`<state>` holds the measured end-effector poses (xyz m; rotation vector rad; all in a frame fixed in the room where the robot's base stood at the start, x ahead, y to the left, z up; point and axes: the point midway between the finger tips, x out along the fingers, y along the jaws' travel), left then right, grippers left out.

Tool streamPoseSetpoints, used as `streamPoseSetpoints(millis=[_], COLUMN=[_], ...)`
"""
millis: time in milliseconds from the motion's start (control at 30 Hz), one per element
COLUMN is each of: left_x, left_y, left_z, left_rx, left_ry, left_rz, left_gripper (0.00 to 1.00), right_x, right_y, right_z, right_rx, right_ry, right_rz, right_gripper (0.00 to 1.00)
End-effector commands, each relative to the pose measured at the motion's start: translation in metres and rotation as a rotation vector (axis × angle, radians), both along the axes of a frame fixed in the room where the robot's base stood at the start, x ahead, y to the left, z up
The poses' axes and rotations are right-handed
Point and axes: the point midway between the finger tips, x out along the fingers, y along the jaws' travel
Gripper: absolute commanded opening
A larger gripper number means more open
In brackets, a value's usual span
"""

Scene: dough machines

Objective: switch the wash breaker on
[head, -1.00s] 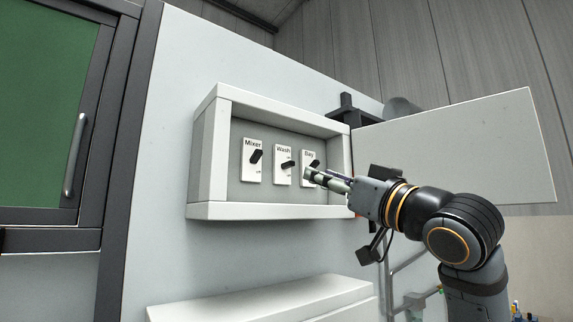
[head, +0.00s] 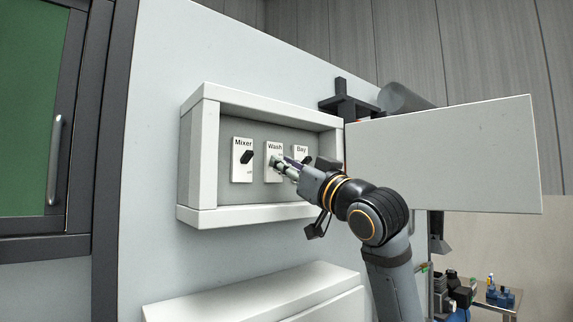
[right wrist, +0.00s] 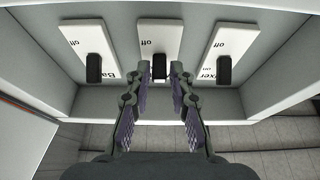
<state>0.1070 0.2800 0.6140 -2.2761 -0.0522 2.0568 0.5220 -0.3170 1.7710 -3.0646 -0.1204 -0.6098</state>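The wash breaker (head: 269,174) is the middle of three white switch plates in an open wall box. In the right wrist view, which shows the plates upside down, the wash plate (right wrist: 160,38) is in the middle. Its black lever (right wrist: 159,66) stands between the two fingertips. My right gripper (head: 277,164) is at the wash plate and hides much of its lever in the head view. In the right wrist view its fingers (right wrist: 160,76) are apart, one on each side of the lever; contact is not clear. My left gripper is not in view.
The mixer breaker (head: 242,160) is left of wash, the bay breaker (head: 301,152) right of it, partly behind my gripper. The raised box frame (head: 198,160) surrounds them. Its door (head: 450,155) stands open at the right. A white ledge (head: 255,293) juts out below.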

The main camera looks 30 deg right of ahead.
Motion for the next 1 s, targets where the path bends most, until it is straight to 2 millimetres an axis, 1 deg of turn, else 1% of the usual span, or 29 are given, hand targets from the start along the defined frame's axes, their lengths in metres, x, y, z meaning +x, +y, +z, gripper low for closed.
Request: streamPoseSetpoints(millis=[33, 100, 133, 367, 533, 733, 1000], left_x=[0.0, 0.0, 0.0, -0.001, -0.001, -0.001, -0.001], left_y=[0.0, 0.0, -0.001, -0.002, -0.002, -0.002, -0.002], left_z=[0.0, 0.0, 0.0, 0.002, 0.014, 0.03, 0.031], left_rx=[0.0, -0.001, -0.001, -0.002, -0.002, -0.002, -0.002], left_ry=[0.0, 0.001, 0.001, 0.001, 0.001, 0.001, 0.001], left_rz=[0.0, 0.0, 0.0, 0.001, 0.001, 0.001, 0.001], left_gripper=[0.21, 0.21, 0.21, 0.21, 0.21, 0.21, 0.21], right_x=[0.0, 0.0, 0.0, 0.0, 0.0, -0.001, 0.0], right_y=[0.0, 0.0, 0.0, 0.0, 0.0, 0.001, 0.002], right_z=[0.0, 0.0, 0.0, 0.001, 0.007, 0.013, 0.016], right_rx=[0.0, 0.0, 0.0, 0.0, -0.004, -0.012, -0.025], right_ry=[0.0, 0.0, 0.0, 0.005, 0.05, 0.166, 0.345], right_rz=[0.0, 0.0, 0.0, 0.0, 0.0, 0.002, 0.006], right_gripper=[0.11, 0.01, 0.0, 0.0, 0.0, 0.0, 0.0])
